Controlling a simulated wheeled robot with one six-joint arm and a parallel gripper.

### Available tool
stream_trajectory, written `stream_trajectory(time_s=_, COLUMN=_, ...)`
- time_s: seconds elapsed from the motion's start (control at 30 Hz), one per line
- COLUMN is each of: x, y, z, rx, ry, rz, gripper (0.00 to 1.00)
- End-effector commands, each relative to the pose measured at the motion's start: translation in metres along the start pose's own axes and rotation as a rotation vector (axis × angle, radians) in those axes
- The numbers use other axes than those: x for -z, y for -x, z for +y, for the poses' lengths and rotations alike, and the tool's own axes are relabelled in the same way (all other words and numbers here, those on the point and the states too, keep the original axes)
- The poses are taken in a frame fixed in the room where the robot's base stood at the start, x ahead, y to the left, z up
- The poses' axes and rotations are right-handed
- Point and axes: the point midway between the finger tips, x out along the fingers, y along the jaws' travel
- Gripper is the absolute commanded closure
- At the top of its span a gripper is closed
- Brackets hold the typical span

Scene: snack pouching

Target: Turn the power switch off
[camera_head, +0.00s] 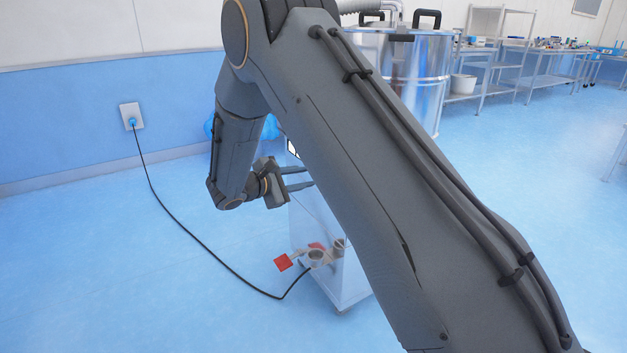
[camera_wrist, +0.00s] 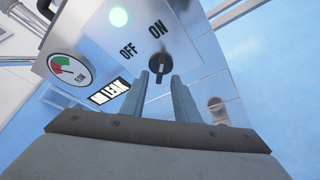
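The power switch (camera_wrist: 160,63) is a black rotary knob on a metal panel in the wrist view, beside the printed words OFF and ON. I cannot tell for sure which word it points at. A round green light (camera_wrist: 119,16) glows on the same panel. My gripper (camera_wrist: 160,84) is open, with its two fingers apart and their tips just below the knob in the picture, one to each side. I cannot tell whether they touch it. In the head view my gripper (camera_head: 308,178) is beside the white machine (camera_head: 318,225), and my arm hides the switch.
A gauge (camera_wrist: 70,70) and a black-and-white label (camera_wrist: 109,91) share the panel. A black cable (camera_head: 185,230) runs from the wall outlet (camera_head: 131,116) to the machine's base. A steel drum (camera_head: 425,75) stands behind.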

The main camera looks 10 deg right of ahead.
Motion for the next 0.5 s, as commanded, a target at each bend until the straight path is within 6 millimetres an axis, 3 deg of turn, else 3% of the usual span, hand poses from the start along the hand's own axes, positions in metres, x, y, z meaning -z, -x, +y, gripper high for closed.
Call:
stream_trajectory(time_s=0.2, x=0.0, y=-0.034, z=-0.002, rx=0.003, ry=0.0, rz=-0.001, gripper=0.72)
stream_trajectory(time_s=0.5, x=0.0, y=-0.051, z=-0.001, rx=0.002, ry=0.0, rz=0.001, gripper=0.72)
